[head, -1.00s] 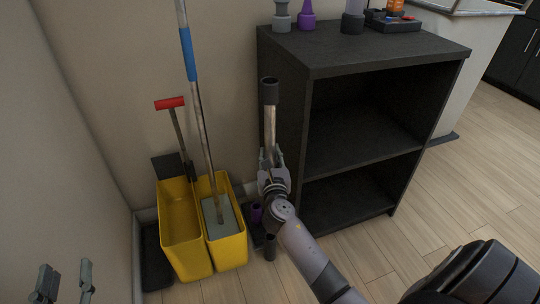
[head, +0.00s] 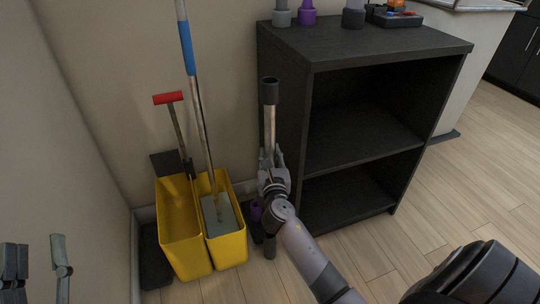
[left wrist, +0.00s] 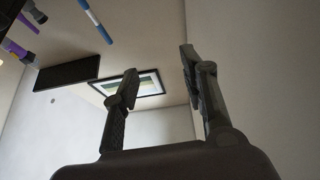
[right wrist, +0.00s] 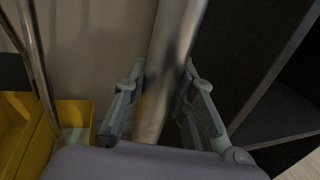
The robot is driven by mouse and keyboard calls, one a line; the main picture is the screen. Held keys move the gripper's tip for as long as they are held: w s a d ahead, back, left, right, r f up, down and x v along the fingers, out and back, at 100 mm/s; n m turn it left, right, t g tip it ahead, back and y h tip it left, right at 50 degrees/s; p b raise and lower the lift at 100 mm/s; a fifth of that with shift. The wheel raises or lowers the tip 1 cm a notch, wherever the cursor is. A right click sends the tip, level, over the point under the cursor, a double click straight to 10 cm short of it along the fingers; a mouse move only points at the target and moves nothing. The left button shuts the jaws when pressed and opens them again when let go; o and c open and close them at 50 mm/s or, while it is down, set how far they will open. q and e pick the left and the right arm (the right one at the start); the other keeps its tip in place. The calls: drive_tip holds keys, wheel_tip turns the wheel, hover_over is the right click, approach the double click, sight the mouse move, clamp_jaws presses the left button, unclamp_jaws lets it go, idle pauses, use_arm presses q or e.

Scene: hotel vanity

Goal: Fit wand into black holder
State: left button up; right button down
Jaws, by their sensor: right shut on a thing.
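The wand (head: 269,124) is a silvery tube with a dark top end, standing close to upright beside the black shelf unit. My right gripper (head: 269,160) is shut on it around the middle. In the right wrist view the metal tube (right wrist: 172,60) runs between the two fingers. A dark lower end (head: 270,247) shows below the gripper, near the floor. A dark piece (head: 256,236) with a purple part is there, partly hidden by my arm; I cannot tell whether it is the holder or whether the wand touches it. My left gripper (head: 38,262) is open and empty at the lower left.
Two yellow buckets (head: 184,247) with a mop (head: 201,115) and a red-handled tool (head: 168,98) stand left of the wand. The black shelf unit (head: 310,100) is close on its right, with bottles on top. Wood floor (head: 480,170) is clear at the right.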

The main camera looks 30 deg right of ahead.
use_arm(q)
drive_tip(key=shift+s+a+r+t+h+b, duration=0.1)
drive_tip(key=shift+s+r+t+h+b, duration=0.1)
drive_tip(key=shift+s+r+t, duration=0.45)
drive_tip(key=shift+s+r+t+h+b, duration=0.15)
drive_tip(key=shift+s+r+t, duration=0.3)
drive_tip(key=shift+r, duration=0.4)
drive_tip(key=shift+s+r, duration=0.1)
drive_tip(key=shift+s+r, duration=0.15)
drive_tip(key=shift+r+h, duration=0.1)
drive_tip(key=shift+h, duration=0.15)
drive_tip(key=shift+s+r+t, duration=0.25)
drive_tip(key=shift+s+t, duration=0.2)
drive_tip(key=shift+t, duration=0.05)
idle(0.6)
drive_tip(key=shift+a+r+b, duration=0.1)
drive_tip(key=shift+b, duration=0.2)
